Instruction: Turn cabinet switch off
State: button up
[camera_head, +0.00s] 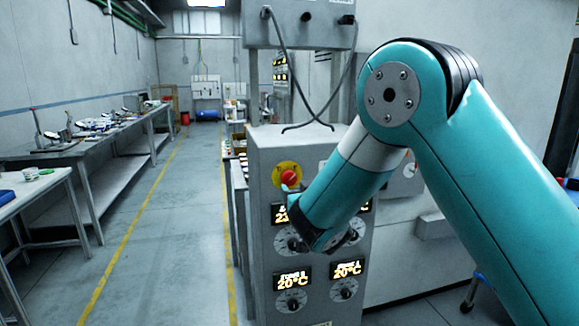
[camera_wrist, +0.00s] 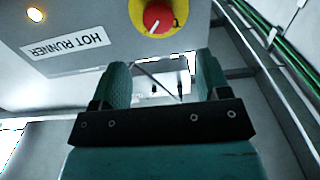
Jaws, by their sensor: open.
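The cabinet switch is a red rotary knob (camera_head: 289,177) on a round yellow plate, on the upper front of the grey cabinet (camera_head: 262,225). In the wrist view the red knob (camera_wrist: 158,18) shows at the top edge, partly cut off, with a small pale mark on it. My gripper (camera_wrist: 162,65) is open and empty, its two teal fingers apart. The knob appears above the gap between the fingertips, not between the fingers. In the head view my forearm ends just below and right of the knob, and the fingers are mostly hidden.
Lit 20°C displays (camera_head: 292,279) with dials sit lower on the cabinet. A HOT RUNNER label (camera_wrist: 80,45) and an orange light (camera_wrist: 35,14) are beside the knob. Cables (camera_head: 290,70) hang above the cabinet. A workbench (camera_head: 95,150) stands left; the aisle floor is clear.

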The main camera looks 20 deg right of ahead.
aim_at(290, 177)
jog(key=w+p, duration=0.4)
jog(key=w, duration=0.6)
jog(key=shift+w, duration=0.1)
jog(key=c, duration=0.9)
